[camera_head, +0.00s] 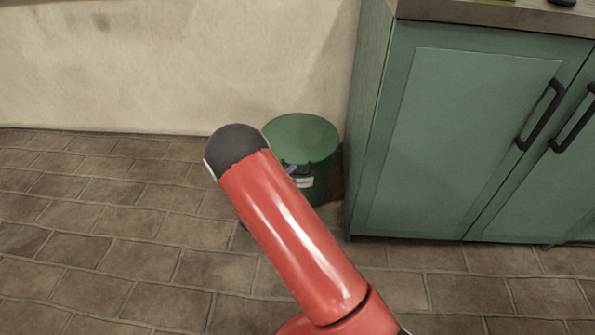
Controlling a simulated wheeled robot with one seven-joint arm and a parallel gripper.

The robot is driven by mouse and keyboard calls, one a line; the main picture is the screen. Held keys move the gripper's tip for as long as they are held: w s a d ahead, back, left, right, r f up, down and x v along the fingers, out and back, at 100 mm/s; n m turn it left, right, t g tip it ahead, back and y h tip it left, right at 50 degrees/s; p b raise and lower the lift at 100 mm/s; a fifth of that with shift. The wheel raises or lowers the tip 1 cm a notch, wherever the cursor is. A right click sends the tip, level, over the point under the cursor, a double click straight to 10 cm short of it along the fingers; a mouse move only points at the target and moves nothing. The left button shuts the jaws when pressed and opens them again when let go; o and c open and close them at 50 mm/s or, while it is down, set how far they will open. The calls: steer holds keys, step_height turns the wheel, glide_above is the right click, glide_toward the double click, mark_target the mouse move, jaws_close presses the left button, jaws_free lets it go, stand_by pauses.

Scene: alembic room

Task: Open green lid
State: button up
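A round green bin with a green lid (303,136) stands on the floor against the wall, just left of the green cabinet. The lid lies flat on top and looks closed. A pale label shows on the bin's front (305,182). My red arm with its dark rounded joint crosses in front of the bin and covers its lower left part. A small dark bluish part shows at the front edge of the lid, beside my arm; I cannot tell whether it belongs to the bin or to my gripper. My gripper's fingers are hidden behind the arm.
A green cabinet (470,130) with black handles stands close to the right of the bin, under a countertop (490,18). A pale wall (170,65) is behind. The tiled floor (100,240) to the left is clear.

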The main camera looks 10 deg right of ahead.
steer(key=x, duration=0.5)
steer(key=shift+c, duration=0.2)
steer(key=shift+s, duration=0.1)
jaws_close()
